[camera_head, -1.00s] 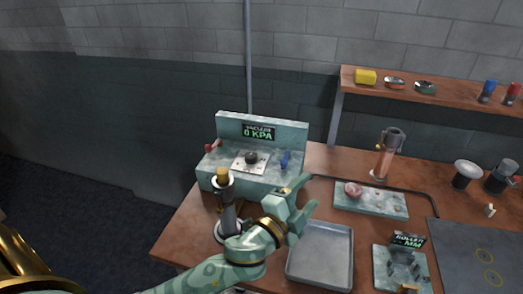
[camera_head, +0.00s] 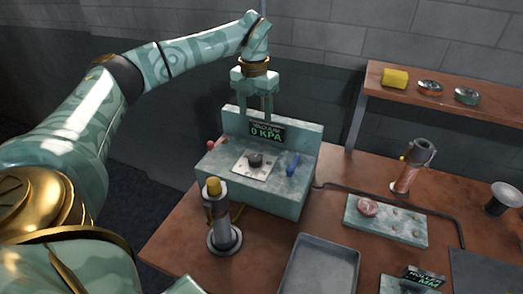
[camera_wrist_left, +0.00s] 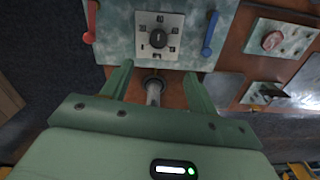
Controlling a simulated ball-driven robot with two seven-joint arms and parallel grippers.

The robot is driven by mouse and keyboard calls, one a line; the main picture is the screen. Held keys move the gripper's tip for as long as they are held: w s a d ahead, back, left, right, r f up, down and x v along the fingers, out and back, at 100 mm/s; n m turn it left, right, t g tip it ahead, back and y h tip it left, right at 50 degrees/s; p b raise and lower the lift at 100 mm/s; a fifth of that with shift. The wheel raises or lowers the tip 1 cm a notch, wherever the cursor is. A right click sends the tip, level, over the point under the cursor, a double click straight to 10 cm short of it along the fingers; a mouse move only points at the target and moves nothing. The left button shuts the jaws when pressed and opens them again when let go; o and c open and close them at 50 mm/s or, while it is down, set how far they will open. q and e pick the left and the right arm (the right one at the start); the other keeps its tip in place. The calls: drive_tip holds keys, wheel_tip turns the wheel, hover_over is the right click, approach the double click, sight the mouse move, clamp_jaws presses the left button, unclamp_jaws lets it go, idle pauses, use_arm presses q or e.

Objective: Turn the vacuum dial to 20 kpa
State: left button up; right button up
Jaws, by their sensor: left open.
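The vacuum station (camera_head: 285,197) is a pale green box with an upright back panel. Its display (camera_head: 266,133) reads 0 KPA. The black vacuum dial (camera_head: 255,160) sits on a white plate on top of the box. In the left wrist view the dial (camera_wrist_left: 158,38) is ahead of the fingers, near the top middle, with small marks around it. My left gripper (camera_head: 255,119) points down above the box, its fingers overlapping the back panel in the head view. It is open and empty, apart from the dial. My right gripper is not in view.
A red lever (camera_head: 212,144) and a blue lever (camera_head: 292,164) flank the dial. A torch-like upright tool (camera_head: 221,225) stands in front of the box. A metal tray (camera_head: 320,265) lies to the right. A shelf (camera_head: 440,103) holds small items.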

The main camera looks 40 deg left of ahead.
sight(255, 157)
use_arm(q)
wheel_tip(255, 157, down, 16)
drive_tip(key=b, duration=0.3)
drive_tip(key=shift+s+a+b, duration=0.1)
drive_tip(key=shift+b, duration=0.3)
drive_tip(key=c, duration=1)
